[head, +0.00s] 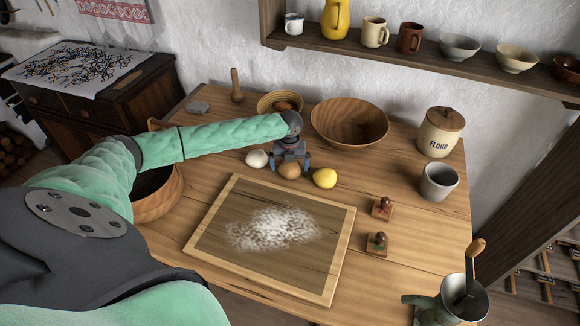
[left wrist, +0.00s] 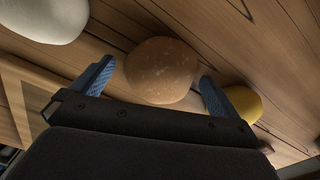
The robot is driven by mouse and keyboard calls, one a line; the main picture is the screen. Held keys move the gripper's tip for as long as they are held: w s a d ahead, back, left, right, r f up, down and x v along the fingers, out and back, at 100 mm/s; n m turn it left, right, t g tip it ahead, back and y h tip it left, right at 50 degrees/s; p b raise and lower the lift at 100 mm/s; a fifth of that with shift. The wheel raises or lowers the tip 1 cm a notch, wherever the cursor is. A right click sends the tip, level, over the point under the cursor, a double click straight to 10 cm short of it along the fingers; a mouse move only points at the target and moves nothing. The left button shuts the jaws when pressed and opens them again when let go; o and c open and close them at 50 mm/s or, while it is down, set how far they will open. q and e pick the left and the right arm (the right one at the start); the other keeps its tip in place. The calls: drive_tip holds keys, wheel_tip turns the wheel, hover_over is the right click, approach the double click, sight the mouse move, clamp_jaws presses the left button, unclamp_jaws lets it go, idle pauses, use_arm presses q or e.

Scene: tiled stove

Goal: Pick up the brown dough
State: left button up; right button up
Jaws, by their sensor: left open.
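The brown dough (head: 290,171) is a small round lump on the wooden table, between a white lump and a yellow one. It also shows in the left wrist view (left wrist: 162,70), lying between my open fingers. My left gripper (head: 290,164) is open over the dough, one blue finger on each side. In the left wrist view a gap shows between the dough and each finger of my left gripper (left wrist: 158,85). The gripper hides part of the dough in the head view. My right gripper is not recognisable in either view.
The white lump (head: 257,159) and yellow lump (head: 325,178) lie close on either side. A floured board (head: 336,255) is in front. A large wooden bowl (head: 350,122) and a basket (head: 266,103) stand behind. A grey cup (head: 438,182) and flour jar (head: 440,133) are at right.

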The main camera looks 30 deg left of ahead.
use_arm(q)
drive_tip(key=shift+f, duration=0.35)
drive_tip(key=c, duration=1.1)
drive_tip(key=shift+r, duration=0.1)
